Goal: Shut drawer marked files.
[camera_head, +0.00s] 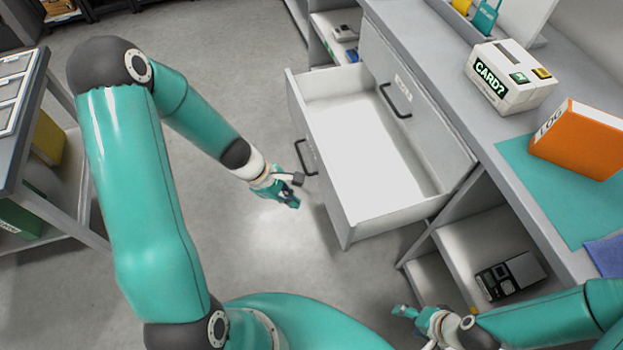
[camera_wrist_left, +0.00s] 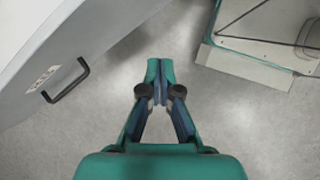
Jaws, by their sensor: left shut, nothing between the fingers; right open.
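A white drawer (camera_head: 352,228) stands far out of the grey desk unit, and its inside is empty. Its front carries a dark handle (camera_head: 306,158). In the left wrist view the front shows at the upper left with the handle (camera_wrist_left: 66,82) and a small label (camera_wrist_left: 42,78), too small to read surely. My left gripper (camera_head: 293,197) is shut and empty, just in front of the drawer front, below the handle in the picture and apart from it. Its closed fingertips (camera_wrist_left: 159,82) point past the front over the floor. My right gripper (camera_head: 407,312) is open, low near the desk's lower shelf.
A closed drawer front (camera_head: 415,98) with its own handle sits above the open one. The desk top (camera_head: 495,165) bears a white card box (camera_head: 508,82) and an orange log binder (camera_head: 580,140). A grey table (camera_head: 25,160) stands at the left. Floor between is clear.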

